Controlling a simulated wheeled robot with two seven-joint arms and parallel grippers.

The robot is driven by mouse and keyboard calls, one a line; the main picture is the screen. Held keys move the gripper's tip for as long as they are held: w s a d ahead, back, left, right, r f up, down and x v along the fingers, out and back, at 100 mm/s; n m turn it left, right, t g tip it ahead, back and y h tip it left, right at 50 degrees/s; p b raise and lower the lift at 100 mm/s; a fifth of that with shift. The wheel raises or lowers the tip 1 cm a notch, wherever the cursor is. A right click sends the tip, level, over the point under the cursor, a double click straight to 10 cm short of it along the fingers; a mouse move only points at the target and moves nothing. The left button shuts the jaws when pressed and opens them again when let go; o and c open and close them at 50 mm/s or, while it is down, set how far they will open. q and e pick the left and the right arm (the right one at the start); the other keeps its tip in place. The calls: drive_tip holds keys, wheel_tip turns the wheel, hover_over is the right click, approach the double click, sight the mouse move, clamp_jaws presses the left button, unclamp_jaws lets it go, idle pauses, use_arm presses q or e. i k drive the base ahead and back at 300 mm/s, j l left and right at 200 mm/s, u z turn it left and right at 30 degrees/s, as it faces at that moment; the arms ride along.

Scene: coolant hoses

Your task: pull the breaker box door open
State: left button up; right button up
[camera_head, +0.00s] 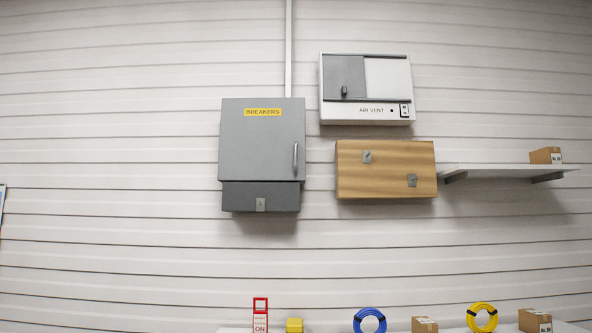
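The grey breaker box (262,140) hangs on the white slatted wall, left of the picture's middle. Its door carries a yellow BREAKERS label (262,112) and looks closed. A light vertical handle (295,159) sits on the door's right side. A darker grey box (240,197) with a small light plate is directly below the door. Neither of my grippers shows in the head view.
A wall shelf (510,171) bears a small carton (542,156). Along the bottom edge are a red-framed ON sign (260,304), a yellow block (294,325), blue (358,320) and yellow hose coils (471,318), and cartons.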

sight(261, 139)
drive_tip(key=i+u, duration=0.2)
drive_tip(key=i, duration=0.2)
drive_tip(key=i+l+u, duration=0.15)
drive_tip(key=i, duration=0.3)
drive_tip(key=i+l+u, duration=0.2)
drive_tip(key=i, duration=0.2)
drive_tip(key=i+l+u, duration=0.15)
drive_tip(key=i, duration=0.25)
